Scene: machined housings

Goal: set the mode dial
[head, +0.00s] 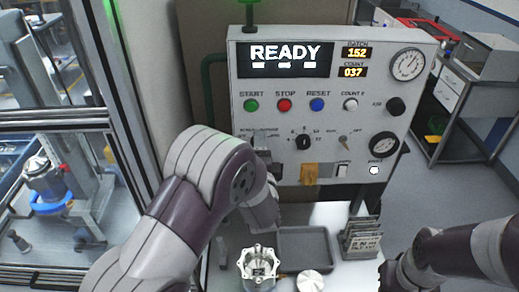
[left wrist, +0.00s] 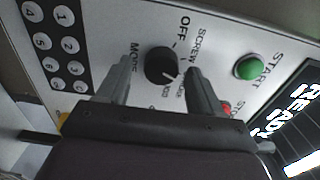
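The mode dial (left wrist: 162,66) is a round black knob on the light panel, with MODE, OFF and SCREW lettering around it. A pale mark at its lower right edge in the left wrist view points toward lettering partly covered by a finger. My left gripper (left wrist: 158,72) is open, with one finger on each side of the dial; I cannot tell whether they touch it. In the head view my left arm hides the dial, and only part of the left gripper (head: 262,150) shows against the panel. My right arm (head: 450,255) is low at the right; its fingers are not clear.
The panel (head: 225,130) holds a READY display (head: 285,58), start, stop and reset buttons, another dial (head: 303,142) and gauges. A keypad (left wrist: 60,40) lies beside the mode dial. Below are a metal housing (head: 257,268), a dark tray (head: 303,248) and a card rack (head: 361,240).

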